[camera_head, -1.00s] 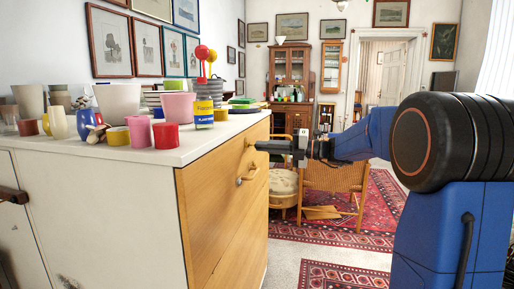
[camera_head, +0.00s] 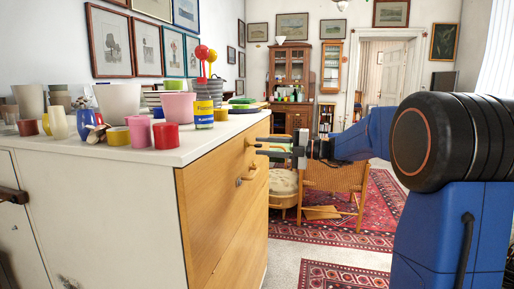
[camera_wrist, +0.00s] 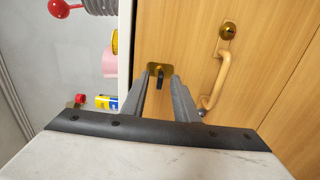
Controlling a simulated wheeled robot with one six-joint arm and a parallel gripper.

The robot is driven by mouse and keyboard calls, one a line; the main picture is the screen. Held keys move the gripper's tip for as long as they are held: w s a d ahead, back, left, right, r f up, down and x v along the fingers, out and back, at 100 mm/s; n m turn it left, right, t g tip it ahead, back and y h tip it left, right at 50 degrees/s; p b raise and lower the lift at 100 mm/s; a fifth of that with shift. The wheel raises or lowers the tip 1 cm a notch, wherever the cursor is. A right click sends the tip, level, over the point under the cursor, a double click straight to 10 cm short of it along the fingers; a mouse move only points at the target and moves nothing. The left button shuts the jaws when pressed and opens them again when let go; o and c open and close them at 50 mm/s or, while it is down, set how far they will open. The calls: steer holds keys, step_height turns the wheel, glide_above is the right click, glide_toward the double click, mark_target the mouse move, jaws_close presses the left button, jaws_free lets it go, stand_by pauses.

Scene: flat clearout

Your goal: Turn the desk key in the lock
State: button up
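The desk key (camera_wrist: 160,78) is a small dark piece standing out from a brass lock plate (camera_wrist: 152,68) on the wooden front. In the wrist view it shows between and just ahead of my two fingertips. My gripper (camera_wrist: 163,88) is open, with a gap between its fingers. In the head view my gripper (camera_head: 264,146) is at the upper part of the wooden front (camera_head: 215,175), fingers pointing at it. I cannot tell whether either finger touches the key.
A curved handle (camera_wrist: 218,82) and a round brass keyhole (camera_wrist: 228,31) are right of the key. Cups, including a red cup (camera_head: 166,135), and a yellow-blue can (camera_head: 204,114) stand on the white top. A wicker chair (camera_head: 335,178) is beyond my gripper.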

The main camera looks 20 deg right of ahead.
steer(key=v, duration=1.7)
steer(key=s+a+f+n+g+h, duration=0.65)
steer(key=s+a+f+n, duration=0.75)
steer(key=s+a+n, duration=0.35)
steer(key=s+d+f+n+t+h, duration=0.1)
steer(key=s+d+f+n+h, duration=0.2)
steer(key=n, duration=0.9)
steer(key=s+d+f+n+t+h, duration=0.1)
steer(key=s+d+f+n+h, duration=0.2)
steer(key=s+n, duration=0.9)
step_height(320, 180, down, 6)
steer(key=s+h, duration=0.2)
steer(key=h, duration=0.1)
